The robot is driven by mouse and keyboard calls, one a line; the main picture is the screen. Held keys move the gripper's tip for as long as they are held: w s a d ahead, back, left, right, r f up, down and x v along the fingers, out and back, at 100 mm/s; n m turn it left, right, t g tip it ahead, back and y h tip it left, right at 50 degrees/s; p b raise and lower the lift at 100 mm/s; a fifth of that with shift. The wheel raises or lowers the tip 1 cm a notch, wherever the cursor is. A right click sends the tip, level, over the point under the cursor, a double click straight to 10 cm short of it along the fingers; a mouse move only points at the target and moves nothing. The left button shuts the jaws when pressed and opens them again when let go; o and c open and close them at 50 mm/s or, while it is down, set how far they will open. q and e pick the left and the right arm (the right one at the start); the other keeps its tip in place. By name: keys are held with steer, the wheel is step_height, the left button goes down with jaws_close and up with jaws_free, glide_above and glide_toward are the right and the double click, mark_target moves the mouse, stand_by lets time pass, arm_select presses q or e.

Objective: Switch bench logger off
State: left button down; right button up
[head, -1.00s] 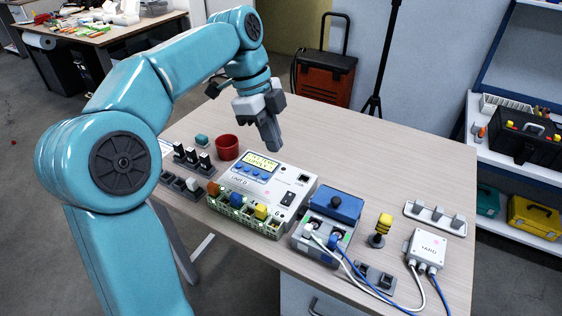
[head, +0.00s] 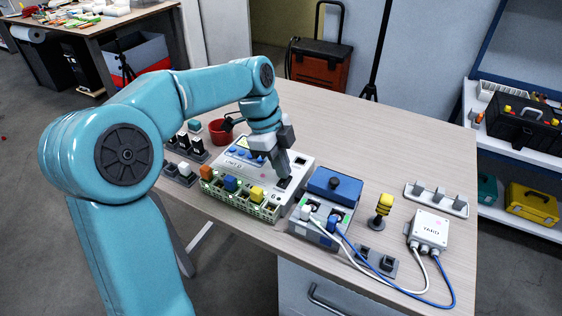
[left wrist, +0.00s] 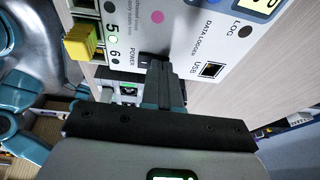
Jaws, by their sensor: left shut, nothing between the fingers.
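The bench logger is a white box (head: 262,179) with a small display, blue buttons and coloured plugs along its front edge. Its panel also shows in the left wrist view (left wrist: 185,32), with DATA LOGGER, USB and POWER lettering. The black power switch (left wrist: 146,58) is mostly covered by my left gripper (left wrist: 161,64). In the head view my left gripper (head: 283,174) points down over the right part of the panel, with its fingers closed and empty. The fingertips are at the switch; I cannot tell whether they touch it. The switch's position is hidden. My right gripper is not in view.
A blue-lidded unit (head: 332,188) with cables stands right of the logger. Beyond it are a yellow-topped post (head: 382,206) and a white box marked YARD (head: 429,229). A red cup (head: 219,131) stands behind the logger. The back of the table is clear.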

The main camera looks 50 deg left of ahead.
arm_select(q)
steer(key=shift+f, duration=0.1)
steer(key=shift+w+f, duration=0.15)
steer(key=shift+f, duration=0.15)
steer(key=shift+s+d, duration=0.1)
steer(key=shift+s, duration=0.2)
steer(key=shift+s+f, duration=0.1)
steer(key=shift+s, duration=0.05)
steer(key=shift+s+d+r+b, duration=0.15)
steer(key=shift+s+r+b, duration=0.05)
steer(key=shift+s+b, duration=0.2)
steer(key=shift+r, duration=0.15)
